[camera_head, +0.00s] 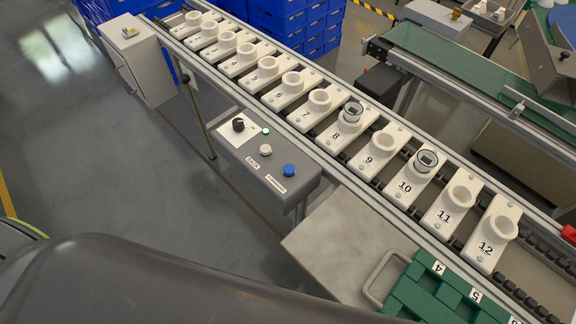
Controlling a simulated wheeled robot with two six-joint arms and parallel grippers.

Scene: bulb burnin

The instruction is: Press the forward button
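The control box (262,172) stands in front of the roller conveyor, left of centre. A blue button (289,170) sits on its right part; the label beside it (276,184) seems to read FORWARD. A white button (265,149) is left of it, with a label that seems to read BACK. Neither of my grippers is in view; nothing is touching the buttons.
The conveyor carries numbered white holders (380,152); those at 8 and 10 hold glassy pieces with dark centres. A green case (440,290) lies on the grey table (345,250) at lower right. A grey box (137,62) stands at upper left. Floor left of the control box is clear.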

